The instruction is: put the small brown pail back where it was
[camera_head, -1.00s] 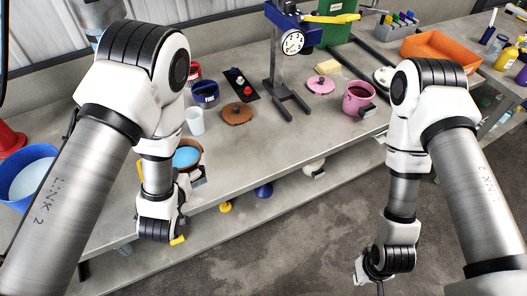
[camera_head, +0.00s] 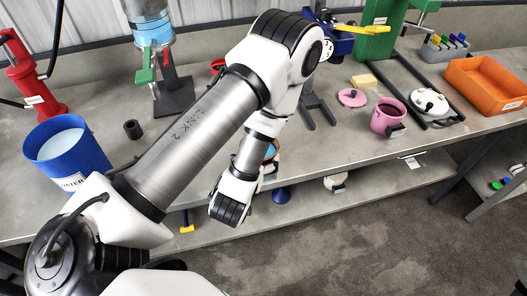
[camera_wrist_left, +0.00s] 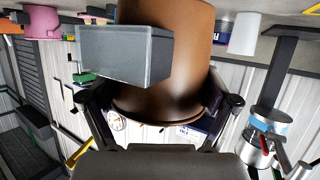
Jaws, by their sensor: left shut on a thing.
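The small brown pail (camera_wrist_left: 185,55) fills the upper middle of the left wrist view, which shows the scene upside down. A grey block (camera_wrist_left: 125,55) is on its side. My left gripper (camera_wrist_left: 160,108) is shut on the pail, with a finger on each side near its rim. My right gripper is out of view.
A pink pail (camera_head: 384,117) and pink lid (camera_head: 351,98) stand right of the press stand. A blue tub (camera_head: 68,150) is at the bench's left, near a dark cylinder (camera_head: 132,130). An orange tray (camera_head: 485,85) is far right.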

